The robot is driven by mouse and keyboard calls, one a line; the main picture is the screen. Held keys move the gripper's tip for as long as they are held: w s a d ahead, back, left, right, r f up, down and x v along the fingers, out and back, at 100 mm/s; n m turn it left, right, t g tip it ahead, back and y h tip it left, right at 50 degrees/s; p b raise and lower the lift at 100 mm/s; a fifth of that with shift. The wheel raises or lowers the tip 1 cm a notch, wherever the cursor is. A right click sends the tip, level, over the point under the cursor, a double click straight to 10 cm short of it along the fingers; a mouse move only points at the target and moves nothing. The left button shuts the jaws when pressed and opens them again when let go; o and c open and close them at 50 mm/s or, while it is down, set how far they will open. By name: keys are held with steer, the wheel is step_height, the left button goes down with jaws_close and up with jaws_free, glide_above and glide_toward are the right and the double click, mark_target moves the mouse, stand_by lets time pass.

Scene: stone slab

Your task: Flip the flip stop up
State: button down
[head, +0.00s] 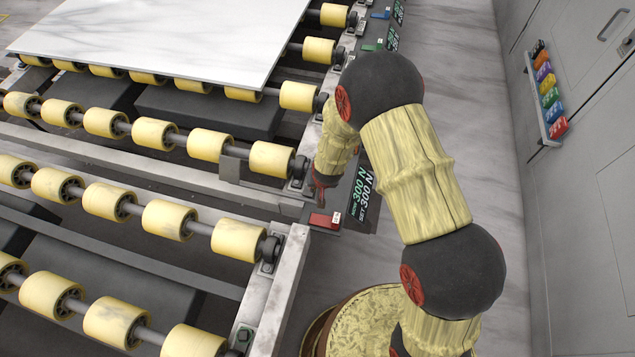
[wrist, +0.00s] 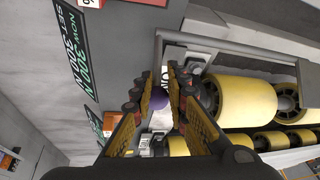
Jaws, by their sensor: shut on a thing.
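My gripper (head: 318,188) reaches down at the side rail of the roller table in the head view. In the wrist view my gripper (wrist: 160,84) has its two fingers on either side of a purple knob (wrist: 159,98) and is shut on it. Fingers and rail partly hide the knob. A low grey bar (head: 235,165) lies between two roller rows, its right end near my gripper; it looks like the flip stop, lying flat. Whether the knob joins it is hidden.
Yellow rollers (head: 208,143) fill the left. A white marble slab (head: 165,38) rests on the far rollers. Beside my gripper are a red block (head: 325,221) and a display (head: 362,195) reading 300 N. Open floor (head: 470,70) lies right, before grey cabinets (head: 585,190).

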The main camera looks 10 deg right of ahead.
steer(key=shift+w+r+t+p, duration=0.25)
steer(key=shift+r+t+p, duration=0.2)
steer(key=shift+p, duration=0.1)
steer(key=shift+w+r+t+p, duration=0.2)
steer(key=shift+r+t+p, duration=0.15)
steer(key=shift+r+p, duration=0.15)
stand_by(0.8)
steer(key=c, duration=2.1)
jaws_free()
steer(key=shift+c, duration=0.2)
steer(key=shift+o, duration=1.2)
steer(key=shift+s+d, duration=0.1)
steer(key=shift+d, duration=0.05)
steer(key=o, duration=0.4)
steer(key=shift+s+f, duration=0.4)
steer(key=v, duration=1.2)
steer(key=shift+a, duration=0.3)
steer(key=shift+w, duration=0.1)
steer(key=shift+c, duration=0.2)
